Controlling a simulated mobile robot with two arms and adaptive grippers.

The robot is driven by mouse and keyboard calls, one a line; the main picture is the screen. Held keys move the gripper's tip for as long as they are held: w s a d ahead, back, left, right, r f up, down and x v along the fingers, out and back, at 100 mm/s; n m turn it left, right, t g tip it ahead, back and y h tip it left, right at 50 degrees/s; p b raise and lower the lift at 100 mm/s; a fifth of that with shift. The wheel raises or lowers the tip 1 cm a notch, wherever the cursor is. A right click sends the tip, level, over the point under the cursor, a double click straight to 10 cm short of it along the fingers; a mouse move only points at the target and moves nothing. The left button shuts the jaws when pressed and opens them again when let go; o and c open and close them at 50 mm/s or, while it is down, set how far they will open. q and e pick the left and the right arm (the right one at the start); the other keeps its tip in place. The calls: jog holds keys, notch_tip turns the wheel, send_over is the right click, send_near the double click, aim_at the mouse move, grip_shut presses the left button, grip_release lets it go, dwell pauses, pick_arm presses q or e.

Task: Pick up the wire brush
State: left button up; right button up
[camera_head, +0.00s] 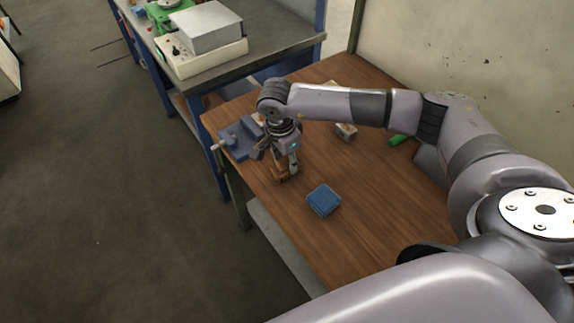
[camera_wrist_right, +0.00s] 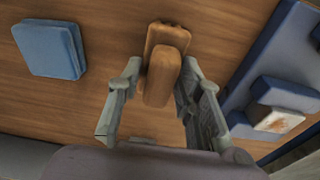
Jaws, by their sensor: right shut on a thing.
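The wire brush (camera_wrist_right: 162,75) shows in the right wrist view as a brown wooden block between the fingers of my right gripper (camera_wrist_right: 158,90). My right gripper is shut on it, with one finger on each side. In the head view the right gripper (camera_head: 283,168) points down over the wooden bench, and part of the brush (camera_head: 281,174) shows under it. I cannot tell whether the brush touches the bench top. Its bristles are not seen. My left gripper is not in view.
The wooden bench (camera_head: 357,205) carries a blue square pad (camera_head: 323,200) near the brush and a blue vise (camera_head: 240,137) at the left edge. A small block (camera_head: 346,131) and a green item (camera_head: 401,139) lie behind. Another bench holds a grey box (camera_head: 206,27).

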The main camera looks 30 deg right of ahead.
aim_at(287, 158)
jog(key=shift+r, duration=0.15)
notch_tip(287, 158, up, 20)
jog(key=b, duration=0.5)
jog(key=o, duration=0.6)
jog(key=c, duration=0.4)
jog(key=shift+c, duration=0.2)
